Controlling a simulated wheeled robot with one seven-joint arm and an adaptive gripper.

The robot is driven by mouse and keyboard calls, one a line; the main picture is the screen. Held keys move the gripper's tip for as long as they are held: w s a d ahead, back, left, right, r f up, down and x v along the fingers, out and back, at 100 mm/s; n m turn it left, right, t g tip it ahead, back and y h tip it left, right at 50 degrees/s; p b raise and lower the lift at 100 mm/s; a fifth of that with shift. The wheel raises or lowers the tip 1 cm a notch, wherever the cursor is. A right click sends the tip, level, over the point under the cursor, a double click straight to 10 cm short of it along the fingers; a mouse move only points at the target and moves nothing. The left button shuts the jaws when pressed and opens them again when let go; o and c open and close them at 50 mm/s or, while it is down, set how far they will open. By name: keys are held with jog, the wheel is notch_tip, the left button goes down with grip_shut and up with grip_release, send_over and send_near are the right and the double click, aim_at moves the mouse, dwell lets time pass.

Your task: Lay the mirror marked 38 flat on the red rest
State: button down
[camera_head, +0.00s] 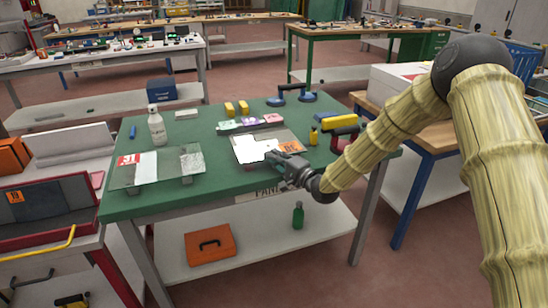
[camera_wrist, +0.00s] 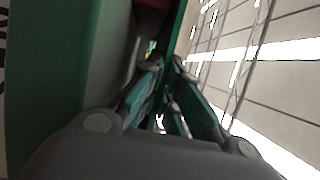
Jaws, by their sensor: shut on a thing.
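A bright, reflective flat pane (camera_head: 250,148), seemingly the mirror, is over the front middle of the green table (camera_head: 222,185). No 38 can be read on it. My gripper (camera_head: 275,160) is at its right front edge, shut on it. In the wrist view the fingers of my gripper (camera_wrist: 170,90) are close together; what lies between them is mostly hidden. I cannot make out for sure which thing is the red rest. A red-framed dark tray (camera_head: 45,212) is on the left cart, and a dark red piece (camera_wrist: 152,18) shows at the top of the wrist view.
Clear glass panes (camera_head: 150,168) lie at the table's left, with a white bottle (camera_head: 157,127) behind. The front left strip is clear.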

jog(key=c, duration=1.6)
grip_release()
jog(key=shift+o, duration=0.2)
jog(key=shift+f, duration=0.2)
jog(key=v, duration=1.2)
jog(key=shift+r, duration=0.15)
jog(key=s+d+f+n+g+h+p, duration=0.3)
jog(key=s+f+n+g+h+p, duration=0.25)
jog(key=s+f, duration=1.6)
jog(key=s+d+f+n+g+h+p, duration=0.1)
jog(key=s+d+f+g+h, duration=0.1)
jog(key=s, duration=0.7)
jog(key=s+d+f+n+g+h+p, duration=0.1)
jog(key=s+d+f+g+h, duration=0.1)
jog(key=s, duration=0.8)
jog(key=s+d+f+n+g+h, duration=0.2)
jog(key=s+d+g, duration=0.2)
jog(key=s, duration=0.6)
jog(key=shift+d+p, duration=0.4)
jog(key=shift+d, duration=0.2)
